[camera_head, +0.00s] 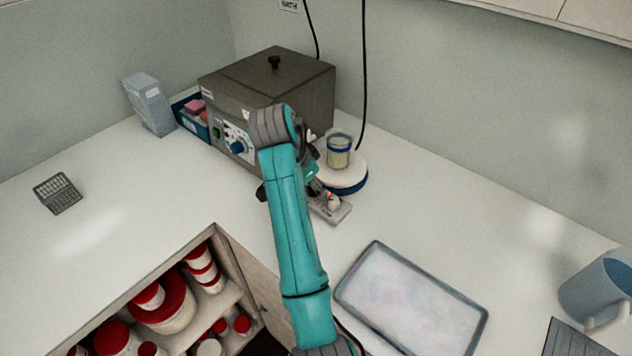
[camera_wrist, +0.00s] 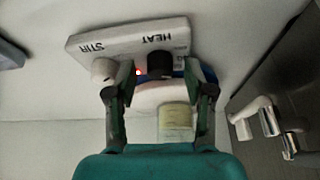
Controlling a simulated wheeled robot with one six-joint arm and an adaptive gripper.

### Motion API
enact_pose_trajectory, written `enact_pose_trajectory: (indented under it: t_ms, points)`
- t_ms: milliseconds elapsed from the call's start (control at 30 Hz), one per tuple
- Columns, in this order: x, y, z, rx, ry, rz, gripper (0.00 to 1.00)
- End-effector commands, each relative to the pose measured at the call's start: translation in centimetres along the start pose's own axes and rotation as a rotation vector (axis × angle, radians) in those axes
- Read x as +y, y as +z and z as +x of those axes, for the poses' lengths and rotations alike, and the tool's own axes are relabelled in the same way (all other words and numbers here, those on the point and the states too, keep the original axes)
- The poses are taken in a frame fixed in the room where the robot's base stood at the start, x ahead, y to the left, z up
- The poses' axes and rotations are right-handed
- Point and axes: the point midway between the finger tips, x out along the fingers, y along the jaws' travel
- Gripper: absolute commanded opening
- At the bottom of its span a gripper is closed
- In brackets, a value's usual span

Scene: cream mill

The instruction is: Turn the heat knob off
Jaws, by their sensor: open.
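The hotplate stirrer's front panel (camera_wrist: 130,43) shows upside down in the wrist view, marked STIR and HEAT. The black heat knob (camera_wrist: 160,64) is beside the HEAT label, and a pale stir knob (camera_wrist: 103,70) is beside STIR. A red light (camera_wrist: 138,72) glows between them. My gripper (camera_wrist: 160,72) is open, with one finger on each side of the heat knob in the picture; I cannot tell whether they touch it. In the head view the stirrer (camera_head: 345,211) is partly behind my arm, and my gripper (camera_head: 314,183) is mostly hidden.
A beaker (camera_head: 339,152) of yellowish liquid stands on the stirrer's round plate (camera_head: 343,178). A grey lidded bath (camera_head: 262,77) with a blue knob stands behind my arm. A metal tray (camera_head: 410,302) lies in front, with a mug (camera_head: 598,288) at the right.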

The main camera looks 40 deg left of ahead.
Motion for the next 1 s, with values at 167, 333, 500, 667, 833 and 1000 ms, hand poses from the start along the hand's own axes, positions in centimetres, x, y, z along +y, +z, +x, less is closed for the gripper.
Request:
enact_pose_trajectory:
  t_ms: [167, 333, 500, 667, 833, 1000]
  points:
    - [-0.01, -0.02, -0.01, 0.0, 0.0, 0.0, 0.38]
    - [0.0, -0.03, -0.01, 0.0, 0.0, 0.0, 0.0]
    - [0.01, -0.03, 0.0, 0.0, -0.001, -0.003, 0.0]
    - [0.02, -0.02, 0.01, 0.0, -0.012, -0.028, 0.0]
    - [0.07, -0.04, -0.01, 0.0, -0.042, -0.098, 0.0]
    - [0.18, -0.04, 0.04, 0.0, -0.091, -0.218, 0.0]
